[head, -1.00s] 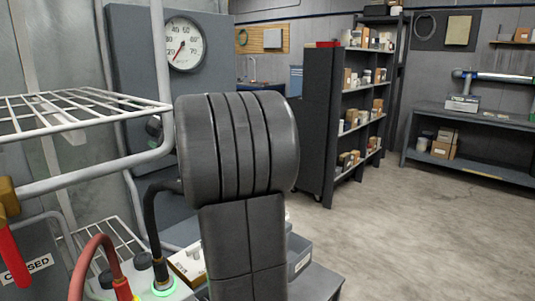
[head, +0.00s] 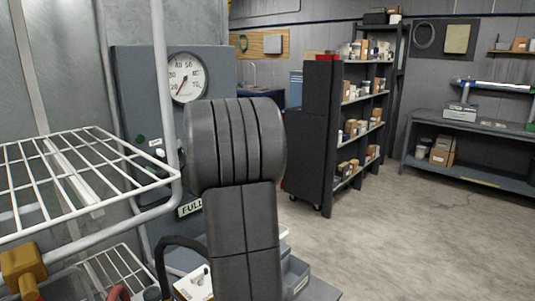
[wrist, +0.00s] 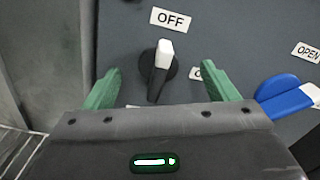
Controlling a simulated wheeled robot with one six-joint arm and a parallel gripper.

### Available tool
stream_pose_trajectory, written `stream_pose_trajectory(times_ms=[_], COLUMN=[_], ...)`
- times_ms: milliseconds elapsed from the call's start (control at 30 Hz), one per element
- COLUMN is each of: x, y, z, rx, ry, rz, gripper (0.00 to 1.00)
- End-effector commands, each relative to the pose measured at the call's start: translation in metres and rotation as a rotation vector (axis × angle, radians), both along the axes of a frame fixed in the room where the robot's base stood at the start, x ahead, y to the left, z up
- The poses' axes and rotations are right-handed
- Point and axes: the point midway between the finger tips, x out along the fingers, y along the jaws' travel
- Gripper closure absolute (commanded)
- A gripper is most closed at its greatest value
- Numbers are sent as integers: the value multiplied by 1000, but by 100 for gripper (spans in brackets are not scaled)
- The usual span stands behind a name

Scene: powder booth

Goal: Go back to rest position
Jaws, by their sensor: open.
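My gripper (wrist: 161,66) shows in the wrist view with its two green fingers spread wide and nothing between them. A black rotary knob (wrist: 155,82) with a white pointer tip is on the grey panel (wrist: 225,45) in front of it, seen between the fingers and touching neither. The pointer tip is toward the OFF label (wrist: 171,18). In the head view a dark link of my arm fills the middle, and my gripper is not visible there.
A blue handle (wrist: 288,98) sits near an OPEN label at the right of the wrist view. In the head view, a white wire rack (head: 75,180) stands close on the left, a gauge (head: 187,77) behind my arm, and shelves (head: 322,135) further back. The floor (head: 410,235) at right is clear.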

Motion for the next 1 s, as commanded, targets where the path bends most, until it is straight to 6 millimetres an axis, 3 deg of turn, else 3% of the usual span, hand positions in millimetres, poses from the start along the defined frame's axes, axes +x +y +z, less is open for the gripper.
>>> stream_pose_trajectory(times_ms=[500, 1000], x=[0, 0], y=[0, 0], z=[2, -1], rx=[181, 208], ry=[204, 234], rz=[0, 0], gripper=[20, 20])
